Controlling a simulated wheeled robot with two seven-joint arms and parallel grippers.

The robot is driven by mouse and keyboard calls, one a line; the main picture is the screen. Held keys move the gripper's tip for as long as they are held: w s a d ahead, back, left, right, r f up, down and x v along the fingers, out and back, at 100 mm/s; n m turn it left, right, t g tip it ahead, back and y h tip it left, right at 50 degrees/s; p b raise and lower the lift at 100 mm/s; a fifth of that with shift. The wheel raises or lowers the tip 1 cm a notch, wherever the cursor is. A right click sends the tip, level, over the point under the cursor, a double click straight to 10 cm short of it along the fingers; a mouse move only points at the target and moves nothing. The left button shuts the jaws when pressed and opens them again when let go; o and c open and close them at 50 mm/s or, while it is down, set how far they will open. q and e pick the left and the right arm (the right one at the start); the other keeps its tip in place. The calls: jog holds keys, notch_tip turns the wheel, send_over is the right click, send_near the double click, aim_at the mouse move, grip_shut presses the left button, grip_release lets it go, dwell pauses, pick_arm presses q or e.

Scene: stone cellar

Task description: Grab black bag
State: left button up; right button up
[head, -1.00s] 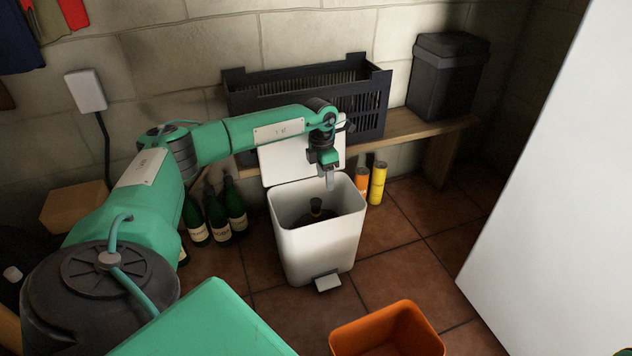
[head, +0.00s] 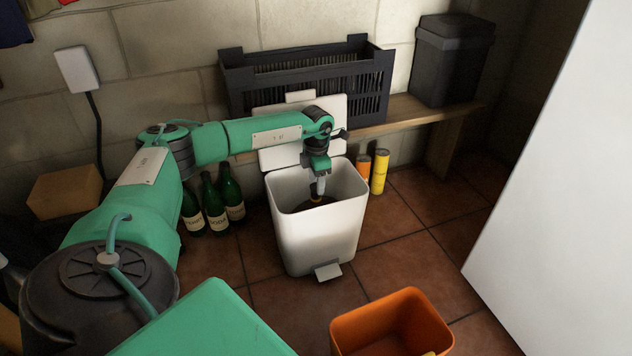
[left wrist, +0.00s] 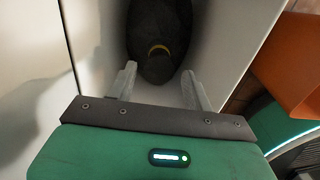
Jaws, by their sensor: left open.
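The black bag (left wrist: 160,30) stands inside the white bin (head: 316,240), whose lid is up. A tan band circles its gathered neck. In the head view only a dark part of the bag (head: 303,207) shows below the bin's rim. My left gripper (head: 319,190) points down into the bin, right above the bag's neck. In the left wrist view the two fingers of this gripper (left wrist: 159,72) are apart, one on each side of the bag's top, with nothing clamped between them. My right gripper is not in view.
A wooden bench (head: 405,115) behind the bin carries a black crate (head: 300,85) and a dark lidded container (head: 452,62). Green bottles (head: 214,208) stand left of the bin, yellow and orange cans (head: 379,172) right. An orange bin (head: 375,325) is in front. A white panel closes the right.

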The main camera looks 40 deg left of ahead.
pick_arm(q)
notch_tip(320, 180, down, 4)
jog(key=b, duration=0.3)
jog(key=shift+a+f, duration=0.1)
jog(key=shift+f, duration=0.05)
jog(key=shift+f+b, duration=0.25)
jog(key=shift+b, duration=0.1)
jog(key=c, duration=1)
grip_shut()
jog(key=shift+r, duration=0.1)
